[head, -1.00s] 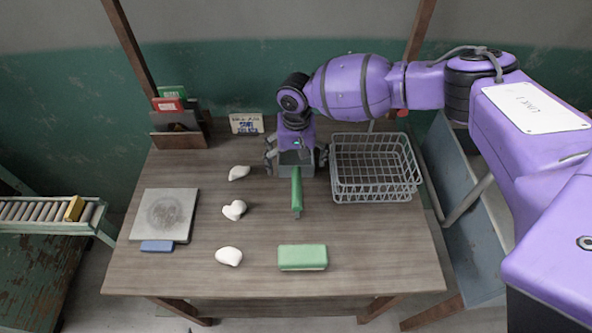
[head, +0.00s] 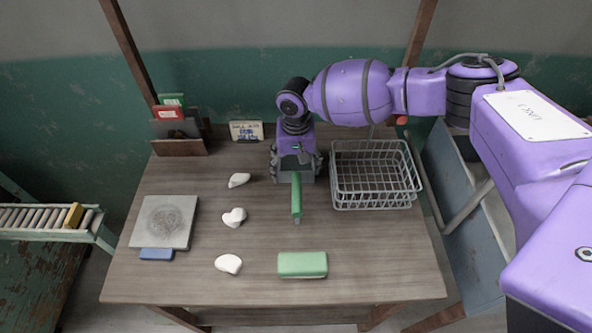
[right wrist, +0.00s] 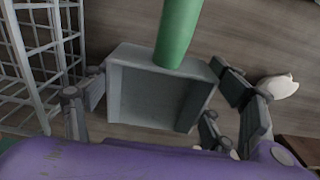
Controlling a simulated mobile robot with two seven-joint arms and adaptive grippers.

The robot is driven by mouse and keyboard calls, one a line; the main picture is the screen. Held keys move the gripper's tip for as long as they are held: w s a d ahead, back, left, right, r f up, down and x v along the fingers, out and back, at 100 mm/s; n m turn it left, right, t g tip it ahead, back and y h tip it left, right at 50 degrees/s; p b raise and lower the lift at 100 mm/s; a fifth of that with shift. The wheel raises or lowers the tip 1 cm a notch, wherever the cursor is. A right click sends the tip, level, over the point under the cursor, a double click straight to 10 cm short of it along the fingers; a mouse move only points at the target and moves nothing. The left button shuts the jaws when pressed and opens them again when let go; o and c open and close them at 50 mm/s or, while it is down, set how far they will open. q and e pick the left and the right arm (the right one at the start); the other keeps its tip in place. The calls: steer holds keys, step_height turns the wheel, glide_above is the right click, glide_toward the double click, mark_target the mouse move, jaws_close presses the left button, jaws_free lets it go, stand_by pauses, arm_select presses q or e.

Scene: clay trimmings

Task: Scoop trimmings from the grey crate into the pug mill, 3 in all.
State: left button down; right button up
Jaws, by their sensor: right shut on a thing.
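My right gripper (head: 296,166) points down over the back middle of the table and is shut on a scoop with a green handle (head: 296,196) and a grey pan. In the right wrist view the fingers stand on both sides of the scoop's grey pan (right wrist: 150,100), which looks empty. The green handle (right wrist: 178,35) runs away from the pan. A grey wire basket (head: 345,205) stands just right of the gripper and looks empty. I cannot tell whether it is the grey crate. I see no clear pug mill. My left gripper is not in view.
White lumps (head: 234,217) lie in a column left of the scoop. A green block (head: 302,264) lies in front. A grey slab (head: 180,205) and a blue block (head: 156,254) lie at the left. A holder (head: 178,147) and a small sign (head: 246,131) stand at the back.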

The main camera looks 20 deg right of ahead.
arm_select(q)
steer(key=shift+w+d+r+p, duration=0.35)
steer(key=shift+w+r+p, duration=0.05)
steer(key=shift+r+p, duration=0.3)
arm_select(e)
steer(key=s+a+r, duration=0.7)
steer(key=a+r, duration=0.5)
steer(key=shift+r, duration=0.15)
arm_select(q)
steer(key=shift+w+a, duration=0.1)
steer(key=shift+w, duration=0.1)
arm_select(e)
steer(key=shift+a, duration=0.1)
